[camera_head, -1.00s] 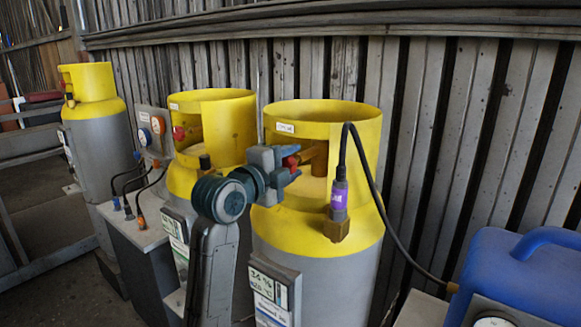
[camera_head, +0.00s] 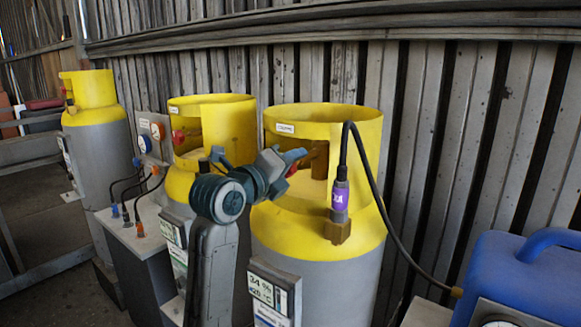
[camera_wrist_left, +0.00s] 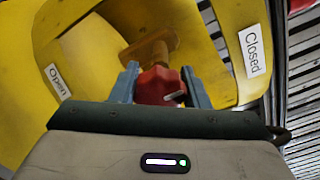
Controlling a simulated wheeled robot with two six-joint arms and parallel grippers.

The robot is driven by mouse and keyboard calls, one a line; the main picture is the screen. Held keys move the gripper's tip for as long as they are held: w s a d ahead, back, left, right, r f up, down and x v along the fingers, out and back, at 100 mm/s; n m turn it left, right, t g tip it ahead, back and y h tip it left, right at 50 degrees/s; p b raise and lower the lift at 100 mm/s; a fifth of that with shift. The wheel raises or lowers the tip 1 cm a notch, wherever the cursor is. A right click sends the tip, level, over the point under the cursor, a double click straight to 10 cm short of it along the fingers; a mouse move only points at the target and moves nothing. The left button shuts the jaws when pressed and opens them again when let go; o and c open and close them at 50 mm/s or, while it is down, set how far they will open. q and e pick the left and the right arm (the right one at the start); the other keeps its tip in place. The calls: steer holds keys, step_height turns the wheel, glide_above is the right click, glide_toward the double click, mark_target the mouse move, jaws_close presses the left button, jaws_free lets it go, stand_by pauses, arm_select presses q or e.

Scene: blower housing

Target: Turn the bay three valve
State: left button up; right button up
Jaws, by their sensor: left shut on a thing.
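The bay three valve shows as a red knob (camera_wrist_left: 160,87) with a pale pointer mark on a brass stem, inside the yellow collar of the front grey-and-yellow cylinder (camera_head: 318,262). My left gripper (camera_head: 297,163) is shut on the knob, one finger on each side in the left wrist view (camera_wrist_left: 160,86). In the head view the gripper hides most of the knob (camera_head: 292,170). The collar carries an "Open" label (camera_wrist_left: 58,80) at left and a "Closed" label (camera_wrist_left: 251,50) at right. My right gripper is not in view.
A black cable runs from a purple-banded connector (camera_head: 340,197) on the cylinder towards a blue case (camera_head: 520,275) at right. Two more cylinders (camera_head: 212,130) (camera_head: 97,150) and a grey cabinet (camera_head: 140,245) with cables stand left. A slatted wall (camera_head: 450,150) closes the back.

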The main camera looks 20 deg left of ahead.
arm_select(q)
steer(key=shift+f, duration=0.1)
stand_by(0.3)
steer(key=o, duration=1)
steer(key=shift+c, duration=0.2)
steer(key=shift+s+a, duration=0.1)
steer(key=shift+s, duration=0.2)
steer(key=b+v, duration=0.2)
steer(key=v, duration=0.8)
steer(key=shift+b, duration=0.4)
